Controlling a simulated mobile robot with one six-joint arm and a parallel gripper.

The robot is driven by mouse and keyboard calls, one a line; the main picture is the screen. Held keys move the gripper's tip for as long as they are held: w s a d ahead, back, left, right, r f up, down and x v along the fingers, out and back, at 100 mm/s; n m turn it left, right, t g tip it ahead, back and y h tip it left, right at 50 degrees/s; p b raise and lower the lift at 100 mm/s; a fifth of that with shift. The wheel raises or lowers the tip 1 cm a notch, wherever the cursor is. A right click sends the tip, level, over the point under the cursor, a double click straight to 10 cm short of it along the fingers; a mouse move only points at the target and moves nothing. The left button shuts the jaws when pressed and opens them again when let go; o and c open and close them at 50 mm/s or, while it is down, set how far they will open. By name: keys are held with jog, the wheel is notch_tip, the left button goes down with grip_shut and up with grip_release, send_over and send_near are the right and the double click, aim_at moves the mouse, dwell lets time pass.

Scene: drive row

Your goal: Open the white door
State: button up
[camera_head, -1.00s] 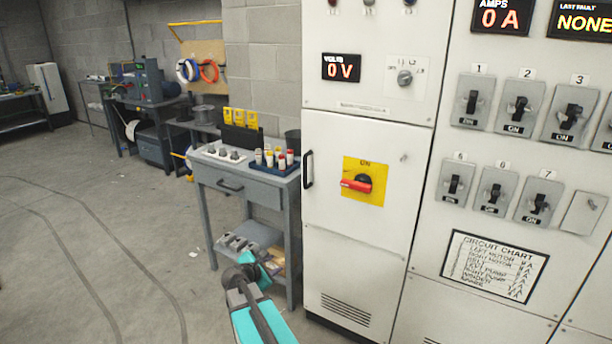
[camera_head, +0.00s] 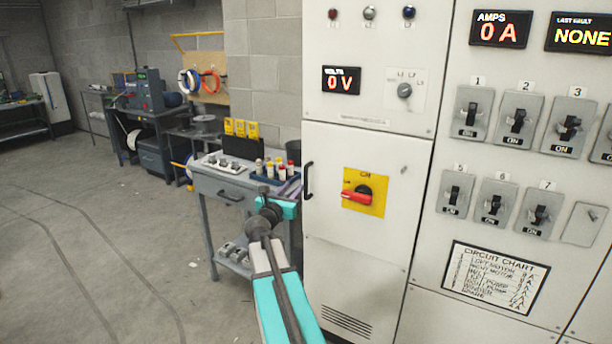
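The white door (camera_head: 350,258) is the lower left panel of the cabinet and looks shut, flush with its frame. Its black upright handle (camera_head: 308,181) is at the door's left edge. A red rotary switch (camera_head: 356,197) on a yellow plate is set in the door, its lever lying about level. My gripper (camera_head: 291,189) is just left of the handle in the picture, in front of the small grey table. I cannot tell whether it touches the handle. Its fingers are small and partly hidden by my teal wrist, so their opening does not show.
The small grey table (camera_head: 225,192) stands left of the door, with a blue tray (camera_head: 262,178) of small bottles on top. Breaker switches and a circuit chart (camera_head: 494,277) are on the panel to the right. Open floor (camera_head: 100,240) lies to the left.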

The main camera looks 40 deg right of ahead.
aim_at(305, 175)
jog(key=shift+d, duration=0.1)
jog(key=shift+p+x, duration=0.95)
jog(key=shift+x, duration=5.9)
jog(key=shift+f, duration=0.1)
jog(key=shift+c, duration=0.2)
grip_shut()
